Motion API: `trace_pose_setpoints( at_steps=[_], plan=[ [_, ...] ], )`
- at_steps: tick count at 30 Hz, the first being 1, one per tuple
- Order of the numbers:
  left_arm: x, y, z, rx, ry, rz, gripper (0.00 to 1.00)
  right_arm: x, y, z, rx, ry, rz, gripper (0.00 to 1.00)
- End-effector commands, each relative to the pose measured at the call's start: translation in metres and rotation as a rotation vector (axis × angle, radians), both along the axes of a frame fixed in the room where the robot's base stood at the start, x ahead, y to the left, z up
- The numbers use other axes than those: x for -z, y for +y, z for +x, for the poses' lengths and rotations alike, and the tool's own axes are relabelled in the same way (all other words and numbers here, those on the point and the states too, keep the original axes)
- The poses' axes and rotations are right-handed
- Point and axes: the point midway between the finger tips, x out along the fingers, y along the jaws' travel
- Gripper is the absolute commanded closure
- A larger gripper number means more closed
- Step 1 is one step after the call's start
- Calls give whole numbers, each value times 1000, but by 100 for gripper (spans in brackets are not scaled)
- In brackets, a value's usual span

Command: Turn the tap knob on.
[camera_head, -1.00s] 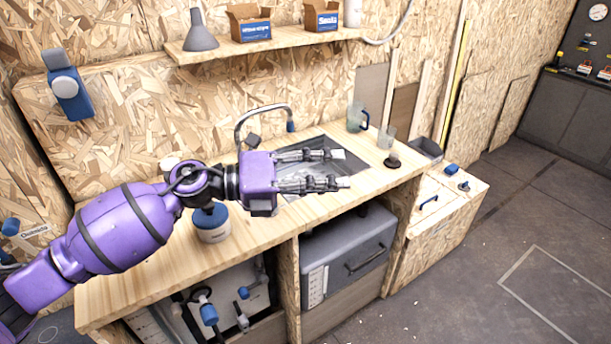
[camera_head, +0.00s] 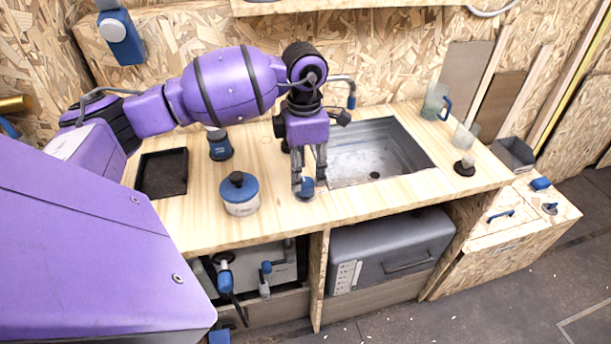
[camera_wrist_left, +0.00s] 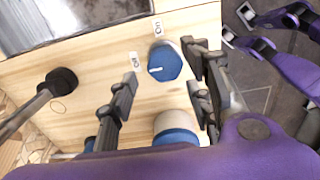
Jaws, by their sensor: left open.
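The tap knob (camera_wrist_left: 165,61) is a blue round knob with a white line on top, on the wooden worktop. It also shows in the head view (camera_head: 306,187) at the front left of the sink. My left gripper (camera_wrist_left: 158,63) is open and points down, its fingers on either side of the knob. The head view shows the same gripper (camera_head: 309,181) from the front, low over the worktop. I cannot tell whether a finger touches the knob. Two small white labels (camera_wrist_left: 134,60) lie beside the knob; the white line points roughly toward one. My right gripper is not in view.
The sink (camera_head: 375,158) is right of the gripper, with the curved tap (camera_head: 345,80) behind. A white and blue pot (camera_head: 240,194) stands close on the left. A dark blue jar (camera_head: 219,145) and black tray (camera_head: 162,172) are further left. A jug (camera_head: 434,100) stands beyond the sink.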

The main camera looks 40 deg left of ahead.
Motion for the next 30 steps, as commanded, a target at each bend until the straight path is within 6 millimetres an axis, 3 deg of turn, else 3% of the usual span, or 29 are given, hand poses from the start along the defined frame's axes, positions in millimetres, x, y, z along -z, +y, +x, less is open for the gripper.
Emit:
trace_pose_setpoints(
  at_steps=[7, 17, 26, 30],
  plan=[
    [27, -1, 0, 0, -1, -2, 54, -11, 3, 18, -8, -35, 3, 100],
    [31, -1, 0, 0, -1, -2, 56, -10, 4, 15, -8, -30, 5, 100],
    [31, 0, 0, 0, -3, -1, 95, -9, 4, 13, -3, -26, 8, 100],
    [31, 0, 1, 3, -4, 0, 95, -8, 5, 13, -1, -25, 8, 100]
  ],
)
